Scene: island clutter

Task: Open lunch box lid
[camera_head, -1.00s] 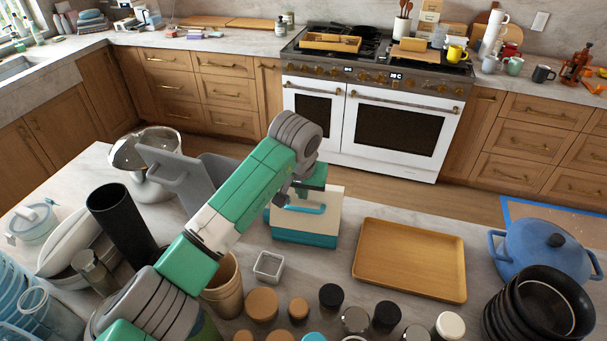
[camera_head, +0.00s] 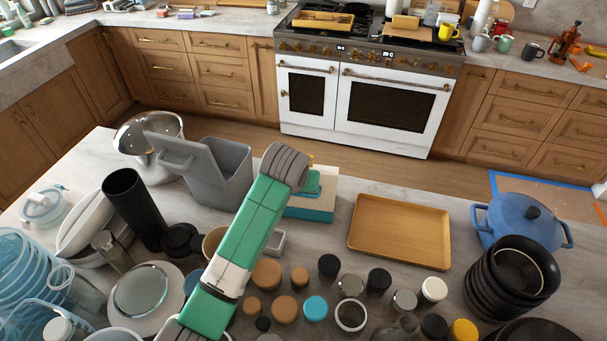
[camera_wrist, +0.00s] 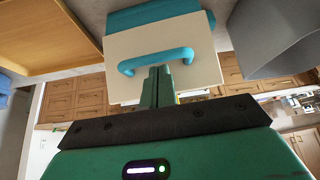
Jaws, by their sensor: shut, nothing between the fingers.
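The lunch box (camera_head: 307,214) has a cream lid (camera_head: 327,197) and a teal lower body. It stands on the island, left of a wooden tray, partly hidden by my arm. In the wrist view, the cream lid (camera_wrist: 120,85) fills the upper middle, with its teal handle (camera_wrist: 178,55) across it. The lid appears closed. My gripper (camera_head: 312,184) is over the box in the head view, its fingertips hidden. In the wrist view, my gripper (camera_wrist: 157,72) is shut and empty, its fingertips right at the handle's bar. I cannot tell whether they touch it or reach beneath it.
A grey bin (camera_head: 236,165) with its lid up stands close left of the box. The wooden tray (camera_head: 398,232) lies to the right, then a blue pot (camera_head: 518,222) and stacked black bowls (camera_head: 512,280). Several jars and round lids crowd the island's front.

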